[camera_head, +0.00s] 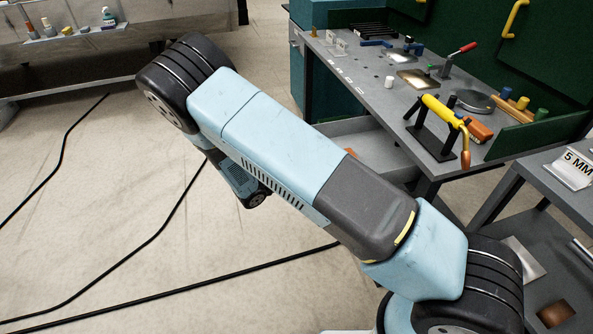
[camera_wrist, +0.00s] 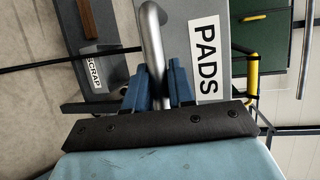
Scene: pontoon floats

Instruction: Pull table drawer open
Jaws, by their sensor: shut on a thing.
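The drawer front is a grey panel (camera_wrist: 183,14) with a white label reading PADS, seen turned on its side in the wrist view. A curved metal handle (camera_wrist: 152,35) runs along it. My gripper (camera_wrist: 157,80) has its two blue fingers on either side of this handle and is shut on it. In the head view my arm crosses the middle of the picture and my gripper's fingers do not show. Part of a grey open drawer or tray (camera_head: 395,160) shows under the tabletop, partly hidden behind my arm.
The grey work table (camera_head: 375,100) carries a yellow-handled tool on a black stand (camera_head: 430,145) and several small parts. A second table (camera_head: 560,185) stands at the right. Black cables (camera_head: 140,250) lie on the open floor at the left. A bin labelled SCRAP (camera_wrist: 112,75) shows in the wrist view.

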